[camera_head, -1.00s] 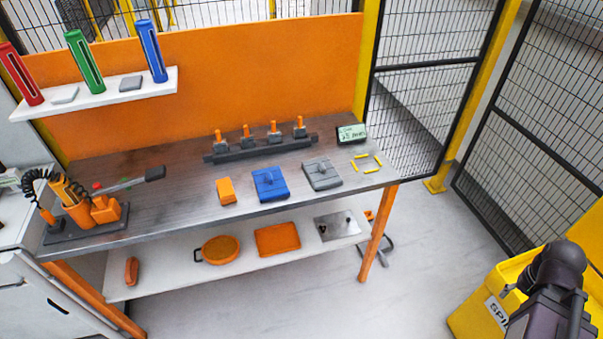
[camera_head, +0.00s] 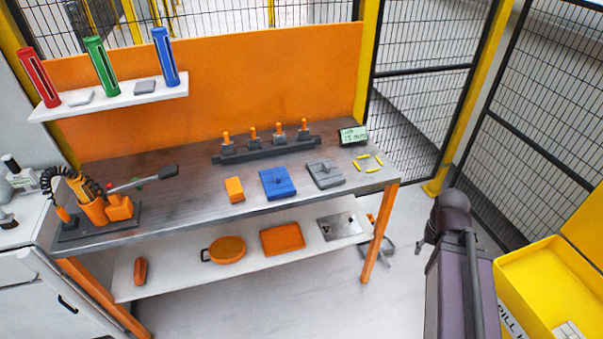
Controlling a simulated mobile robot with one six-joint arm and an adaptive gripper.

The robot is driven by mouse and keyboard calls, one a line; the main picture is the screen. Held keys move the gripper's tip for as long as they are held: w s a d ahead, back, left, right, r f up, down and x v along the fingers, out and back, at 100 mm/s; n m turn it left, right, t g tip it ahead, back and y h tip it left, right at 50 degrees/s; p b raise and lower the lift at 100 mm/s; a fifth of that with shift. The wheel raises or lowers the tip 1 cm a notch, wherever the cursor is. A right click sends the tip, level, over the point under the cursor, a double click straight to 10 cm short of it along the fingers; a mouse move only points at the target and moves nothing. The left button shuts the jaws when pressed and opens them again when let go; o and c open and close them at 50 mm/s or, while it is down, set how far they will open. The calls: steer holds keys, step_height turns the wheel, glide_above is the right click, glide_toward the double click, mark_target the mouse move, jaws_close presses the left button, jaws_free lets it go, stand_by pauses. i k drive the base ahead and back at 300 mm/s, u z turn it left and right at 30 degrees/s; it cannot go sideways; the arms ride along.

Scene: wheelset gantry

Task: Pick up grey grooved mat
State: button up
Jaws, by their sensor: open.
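A grey block-like plate (camera_head: 325,174) with raised parts on top lies on the workbench, right of a similar blue plate (camera_head: 277,183). It is the likeliest grey grooved mat, but its grooves are too small to make out. Part of my arm shows at the lower right, well apart from the grey plate. My gripper is not in view.
The workbench (camera_head: 190,205) also holds an orange block (camera_head: 234,189), a dark rack (camera_head: 265,149) with orange-topped pegs, a small display (camera_head: 353,135) and yellow sticks. A yellow bin (camera_head: 545,285) stands at right.

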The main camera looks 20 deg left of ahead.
mark_target(324, 171)
steer(key=u, duration=0.75)
steer(key=k, duration=0.95)
steer(key=z, duration=0.05)
steer(key=i, duration=0.7)
